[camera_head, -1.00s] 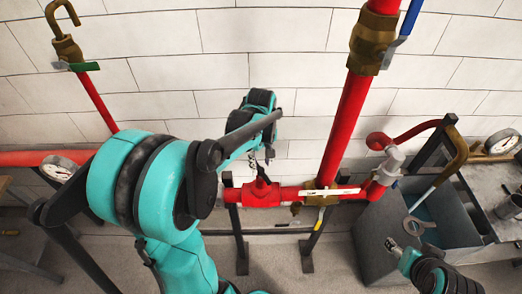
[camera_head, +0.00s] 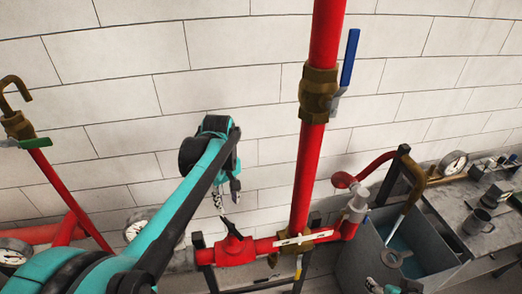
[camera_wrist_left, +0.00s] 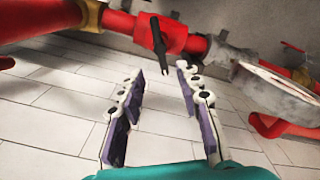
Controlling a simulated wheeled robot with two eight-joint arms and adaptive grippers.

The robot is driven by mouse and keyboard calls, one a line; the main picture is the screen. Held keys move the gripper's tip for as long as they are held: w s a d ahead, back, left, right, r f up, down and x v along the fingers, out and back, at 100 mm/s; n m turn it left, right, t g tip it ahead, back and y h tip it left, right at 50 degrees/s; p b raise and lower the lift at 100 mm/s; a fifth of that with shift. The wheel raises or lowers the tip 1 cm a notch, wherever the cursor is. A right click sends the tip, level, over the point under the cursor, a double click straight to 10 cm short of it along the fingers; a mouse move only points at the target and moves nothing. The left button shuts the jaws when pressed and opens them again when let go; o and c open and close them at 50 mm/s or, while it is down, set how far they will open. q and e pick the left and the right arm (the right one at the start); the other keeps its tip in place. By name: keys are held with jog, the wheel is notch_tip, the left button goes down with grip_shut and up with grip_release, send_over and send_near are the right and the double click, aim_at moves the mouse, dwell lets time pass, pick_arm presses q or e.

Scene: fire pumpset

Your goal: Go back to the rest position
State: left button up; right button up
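My left gripper (camera_head: 226,193) hangs in front of the tiled wall, above and slightly left of the red tee piece (camera_head: 234,250) on the low pipe. In the left wrist view my left gripper (camera_wrist_left: 160,80) has its fingers apart with nothing between them. The red tee piece (camera_wrist_left: 165,35) and a black lever (camera_wrist_left: 160,47) show beyond the fingertips there. My right gripper (camera_head: 375,287) is only partly in view at the bottom edge of the head view, below the grey tank, and its fingers are too small to judge.
An upright red pipe (camera_head: 316,165) carries a brass valve (camera_head: 318,92) with a blue handle (camera_head: 350,57). A grey tank (camera_head: 362,258) and a workbench (camera_head: 455,211) stand at right. A hooked brass fitting (camera_head: 17,124) with a green lever (camera_head: 33,143) is at left. The upper wall is clear.

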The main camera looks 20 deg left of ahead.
pick_arm(q)
jog(key=s+d+f+m+t+b, duration=0.2)
jog(key=s+d+f+m+b, duration=0.1)
jog(key=f+b, duration=0.4)
jog(key=s+d+f+m+t+b, duration=0.2)
jog(key=f+m+b, duration=0.3)
jog(key=f+b, duration=0.3)
jog(key=s+d+f+m+t+b, duration=0.3)
jog(key=f+b, duration=0.5)
jog(key=f, duration=0.3)
jog(key=shift+s+d+m, duration=0.5)
jog(key=shift+s+d, duration=0.5)
jog(key=shift+d, duration=0.05)
